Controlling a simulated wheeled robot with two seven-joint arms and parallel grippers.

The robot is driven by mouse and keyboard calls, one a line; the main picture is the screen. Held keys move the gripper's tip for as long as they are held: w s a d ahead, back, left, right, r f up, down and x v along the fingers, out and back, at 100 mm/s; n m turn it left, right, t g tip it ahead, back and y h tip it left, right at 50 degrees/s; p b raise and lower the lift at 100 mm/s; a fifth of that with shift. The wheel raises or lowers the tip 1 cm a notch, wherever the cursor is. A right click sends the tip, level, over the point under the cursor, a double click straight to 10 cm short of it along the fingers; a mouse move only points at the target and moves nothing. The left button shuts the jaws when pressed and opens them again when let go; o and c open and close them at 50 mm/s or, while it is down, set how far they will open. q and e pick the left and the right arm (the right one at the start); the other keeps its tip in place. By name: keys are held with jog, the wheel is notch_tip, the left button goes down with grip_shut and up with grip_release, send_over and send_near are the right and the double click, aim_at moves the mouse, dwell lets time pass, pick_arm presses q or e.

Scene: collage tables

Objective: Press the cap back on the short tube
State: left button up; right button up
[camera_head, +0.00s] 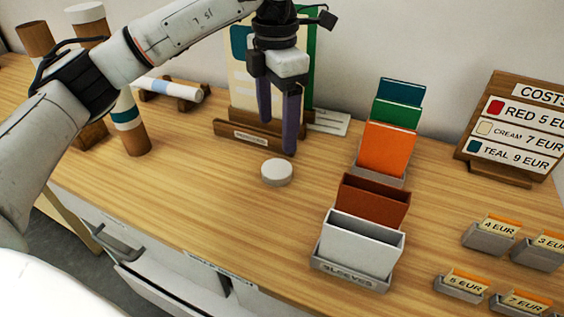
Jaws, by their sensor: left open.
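A round white cap (277,172) lies flat on the wooden table near the middle. My left gripper (278,138) points down just behind the cap, fingers apart, with nothing between them. At the far left stands a brown tube (36,42) with no white cap on its top; my arm hides its middle. Beside it stands a tube with a teal band (127,116) and a white cap at its top, also partly behind my arm. I cannot tell for sure which tube is the short one. My right gripper is not in view.
A white-and-blue tube (171,89) lies on a wooden cradle at the back. A board stand (250,134) is behind my gripper. A sleeve rack (350,275) with coloured sleeves, price tag holders (488,238) and a costs sign (515,130) are right. The table's front left is clear.

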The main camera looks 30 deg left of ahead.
pick_arm(q)
send_over(275, 169)
notch_tip(275, 169, down, 4)
jog(key=shift+d+f, duration=0.15)
jog(key=shift+w+f, duration=0.15)
jog(key=shift+f, duration=0.3)
jog(key=shift+s+f+p, duration=0.2)
jog(key=shift+f+p, duration=0.5)
jog(key=shift+f, duration=1.95)
jog(key=shift+a, duration=0.2)
jog(key=shift+c, duration=0.4)
jog(key=c, duration=1)
